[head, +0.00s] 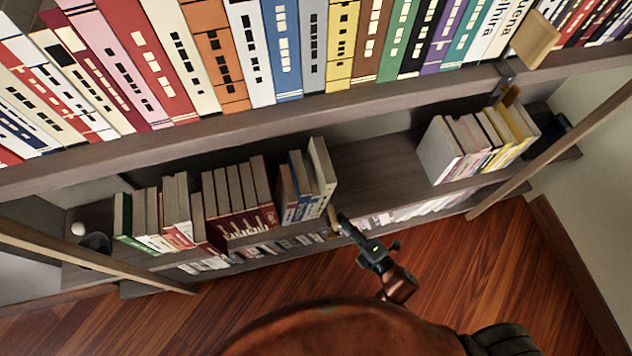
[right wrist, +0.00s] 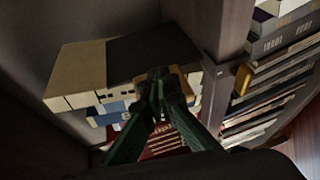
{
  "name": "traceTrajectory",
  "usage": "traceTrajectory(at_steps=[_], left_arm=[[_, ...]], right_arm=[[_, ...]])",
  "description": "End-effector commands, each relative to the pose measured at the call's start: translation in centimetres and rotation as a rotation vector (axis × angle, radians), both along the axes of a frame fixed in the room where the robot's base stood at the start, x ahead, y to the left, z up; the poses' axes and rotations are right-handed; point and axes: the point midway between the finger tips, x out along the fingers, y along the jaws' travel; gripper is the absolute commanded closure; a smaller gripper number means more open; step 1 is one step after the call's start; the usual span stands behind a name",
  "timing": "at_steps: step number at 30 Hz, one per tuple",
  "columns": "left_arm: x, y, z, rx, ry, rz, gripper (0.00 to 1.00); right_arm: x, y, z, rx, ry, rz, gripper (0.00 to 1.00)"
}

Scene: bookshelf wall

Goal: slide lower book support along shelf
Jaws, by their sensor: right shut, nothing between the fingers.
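My right gripper (head: 346,222) is at the front of the lower shelf, just right of a group of books. Its fingers are shut and empty; their dark tips also show in the right wrist view (right wrist: 158,78). The lower book support shows as a small tan piece (head: 333,216) beside the fingertips at the right end of the books. In the right wrist view a tan edge (right wrist: 181,75) shows right behind the fingertips, mostly hidden by them. Whether the fingers touch it I cannot tell. My left gripper is not in view.
Books on the lower shelf (head: 375,165) stand left of the gripper, ending with a cream one (head: 322,170). Bare shelf lies between them and more books (head: 480,140) at right. Another wooden support (head: 535,40) sits on the full upper shelf's edge (head: 300,108).

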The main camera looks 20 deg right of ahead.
Motion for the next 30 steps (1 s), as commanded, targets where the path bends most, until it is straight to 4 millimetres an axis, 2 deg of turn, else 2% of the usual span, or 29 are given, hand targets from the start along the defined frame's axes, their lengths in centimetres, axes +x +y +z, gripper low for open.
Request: traceTrajectory(at_steps=[10, 30], left_arm=[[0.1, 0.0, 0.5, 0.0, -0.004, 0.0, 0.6], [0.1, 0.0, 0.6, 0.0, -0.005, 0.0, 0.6]], right_arm=[[0.0, 2.1, 0.1, 0.003, -0.001, 0.002, 1.0], [0.0, 2.7, 0.0, 0.002, 0.0, 0.002, 1.0]])
